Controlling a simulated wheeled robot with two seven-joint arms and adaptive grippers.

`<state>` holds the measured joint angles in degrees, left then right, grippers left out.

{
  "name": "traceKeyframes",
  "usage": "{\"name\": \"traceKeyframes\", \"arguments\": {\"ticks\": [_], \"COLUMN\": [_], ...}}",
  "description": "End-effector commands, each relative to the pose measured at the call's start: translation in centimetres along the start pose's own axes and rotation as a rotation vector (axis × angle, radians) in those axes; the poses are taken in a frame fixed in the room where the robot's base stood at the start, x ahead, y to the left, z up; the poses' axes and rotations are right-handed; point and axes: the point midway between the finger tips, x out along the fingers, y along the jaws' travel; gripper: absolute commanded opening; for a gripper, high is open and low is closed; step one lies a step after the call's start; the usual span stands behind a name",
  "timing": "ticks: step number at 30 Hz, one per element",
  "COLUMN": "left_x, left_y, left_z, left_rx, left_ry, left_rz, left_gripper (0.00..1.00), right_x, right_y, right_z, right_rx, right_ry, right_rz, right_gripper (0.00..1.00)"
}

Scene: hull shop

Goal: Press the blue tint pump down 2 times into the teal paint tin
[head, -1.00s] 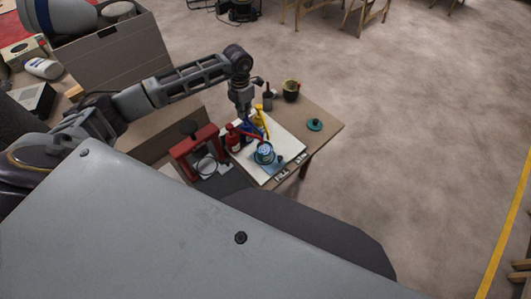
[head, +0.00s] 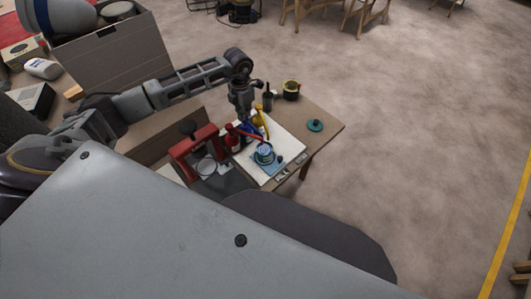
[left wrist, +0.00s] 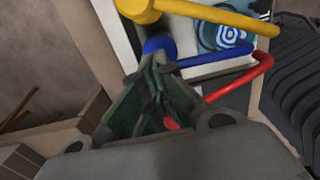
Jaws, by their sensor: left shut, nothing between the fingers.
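The blue tint pump (head: 246,128) stands between the red and yellow pumps on a white board on the small table. In the left wrist view its blue head (left wrist: 160,45) and spout show, the spout reaching toward the tin. The teal paint tin (head: 265,155) is open, with blue and pale rings inside; it also shows in the left wrist view (left wrist: 226,37). My left gripper (head: 244,117) is shut and empty, pointing down, its tips (left wrist: 153,63) close by the blue pump head. I cannot tell whether they touch. My right gripper is not in view.
The red pump (head: 233,138) and yellow pump (head: 258,118) crowd the blue one closely. A red-framed device (head: 193,150) stands left of the board. A dark pot (head: 291,88), a dark cup (head: 267,102) and a teal lid (head: 315,125) sit on the table.

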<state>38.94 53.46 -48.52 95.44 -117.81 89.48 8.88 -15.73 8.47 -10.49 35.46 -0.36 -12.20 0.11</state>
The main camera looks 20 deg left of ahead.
Motion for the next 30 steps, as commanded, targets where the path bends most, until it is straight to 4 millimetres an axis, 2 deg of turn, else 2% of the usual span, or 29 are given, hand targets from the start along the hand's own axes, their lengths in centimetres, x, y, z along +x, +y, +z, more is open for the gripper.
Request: {"name": "traceKeyframes", "arguments": {"ticks": [30], "left_x": [-3.2], "left_y": [0.0], "left_z": [-0.1], "left_rx": [0.000], "left_ry": [0.002], "left_rz": [0.000], "left_gripper": [0.00], "right_x": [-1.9], "right_y": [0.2], "right_z": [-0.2], "right_rx": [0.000], "right_ry": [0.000], "right_rz": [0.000], "right_gripper": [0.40]}}
